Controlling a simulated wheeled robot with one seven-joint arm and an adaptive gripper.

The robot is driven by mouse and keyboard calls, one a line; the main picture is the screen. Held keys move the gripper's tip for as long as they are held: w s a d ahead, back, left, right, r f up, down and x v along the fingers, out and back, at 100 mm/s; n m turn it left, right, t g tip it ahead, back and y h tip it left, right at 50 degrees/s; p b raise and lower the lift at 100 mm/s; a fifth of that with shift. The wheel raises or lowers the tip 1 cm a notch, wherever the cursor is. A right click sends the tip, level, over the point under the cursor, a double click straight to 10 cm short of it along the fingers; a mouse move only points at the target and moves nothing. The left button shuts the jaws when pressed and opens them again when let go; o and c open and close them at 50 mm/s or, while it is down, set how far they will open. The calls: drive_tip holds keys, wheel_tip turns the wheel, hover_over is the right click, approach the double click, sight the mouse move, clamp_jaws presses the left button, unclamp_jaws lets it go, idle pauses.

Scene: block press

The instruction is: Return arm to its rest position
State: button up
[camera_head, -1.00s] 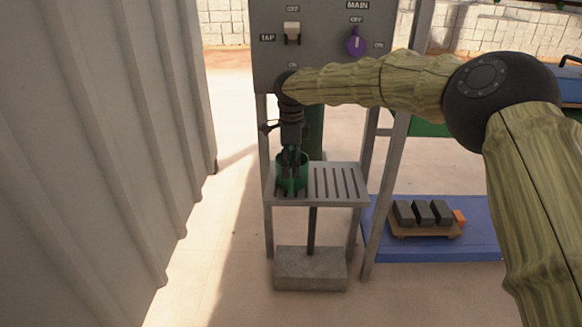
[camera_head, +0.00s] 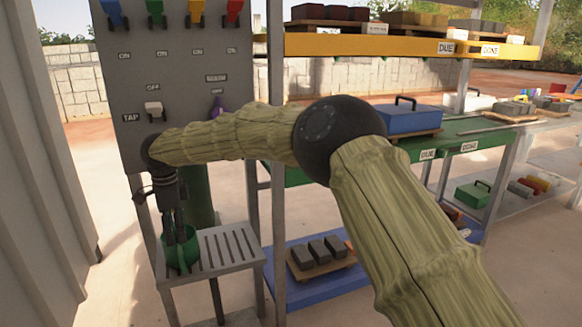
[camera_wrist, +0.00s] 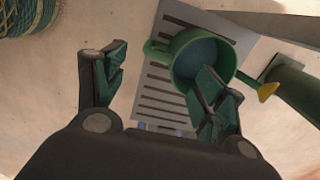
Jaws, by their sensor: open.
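My gripper (camera_head: 178,230) points down at the end of my arm, in front of the grey switch panel. In the wrist view my gripper (camera_wrist: 160,85) has its two fingers spread wide with nothing between them. A green watering can (camera_head: 182,258) stands on the slatted grey stand (camera_head: 232,247) just under the fingertips. In the wrist view the watering can (camera_wrist: 178,52) shows its round opening and yellow spout tip, and the right finger overlaps it. I cannot tell whether that finger touches the can.
The panel (camera_head: 140,90) carries a white tap switch (camera_head: 153,108) and coloured levers. To the right, a shelf rack holds a blue box (camera_head: 410,119) and pallets of blocks. Dark blocks (camera_head: 320,249) sit low on a blue platform. A corrugated wall (camera_head: 45,180) closes the left.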

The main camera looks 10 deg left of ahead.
drive_tip(key=shift+d+f+p, duration=0.2)
drive_tip(key=shift+d+p, duration=0.15)
drive_tip(key=s+d+f+n+g+y+p, duration=0.15)
drive_tip(key=s+d+f+p, duration=0.25)
drive_tip(key=d+f+p, duration=0.45)
drive_tip(key=s+d+f+n+p, duration=0.3)
drive_tip(key=s+d+f, duration=0.15)
drive_tip(key=d, duration=0.65)
drive_tip(key=s+d+f+n+g+y+p, duration=0.1)
drive_tip(key=s+d+f+n+p, duration=0.2)
drive_tip(key=d+f+p, duration=0.35)
drive_tip(key=s+d+n+t+p, duration=0.1)
drive_tip(key=s+d+p, duration=0.2)
drive_tip(key=s+d, duration=0.6)
drive_tip(key=s+d+n+t+p, duration=0.1)
drive_tip(key=s+d+p, duration=0.3)
drive_tip(key=d, duration=0.9)
drive_tip(key=s+d+r+h+p, duration=0.1)
drive_tip(key=s+d+r+p, duration=0.1)
drive_tip(key=s+d, duration=0.5)
drive_tip(key=s+d+r+n+h+p, duration=0.1)
drive_tip(key=s+d+r+p, duration=0.2)
drive_tip(key=s+d+r, duration=0.2)
drive_tip(key=s+d, duration=0.2)
drive_tip(key=d, duration=0.2)
drive_tip(key=shift+s, duration=0.15)
drive_tip(key=shift+n+h, duration=0.25)
